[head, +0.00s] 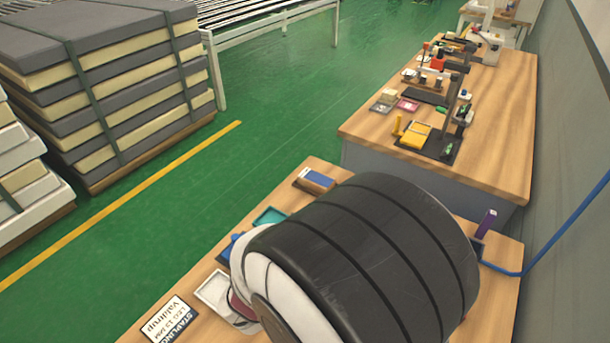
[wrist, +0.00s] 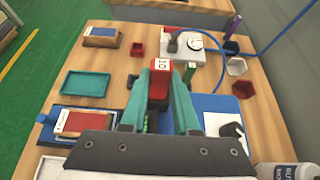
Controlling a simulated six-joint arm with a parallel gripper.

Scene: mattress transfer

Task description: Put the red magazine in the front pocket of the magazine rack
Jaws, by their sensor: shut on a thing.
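My gripper (wrist: 160,82) is over the near workbench in the wrist view, its two teal fingers shut on the red magazine (wrist: 159,68), a red block with a white marked label on top. The lower part of the magazine is hidden between the fingers. A small green upright piece (wrist: 190,71) stands just right of the fingertips; I cannot tell whether it sits in a pocket. I cannot make out the magazine rack or its front pocket for certain. In the head view my own arm hides the gripper and the magazine.
A teal tray (wrist: 87,85), a red cup (wrist: 137,50) and a wooden block with a blue top (wrist: 101,37) lie at left. A white plate (wrist: 183,48) with a blue hose (wrist: 262,54) is behind. A purple piece (head: 487,223) stands at right.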

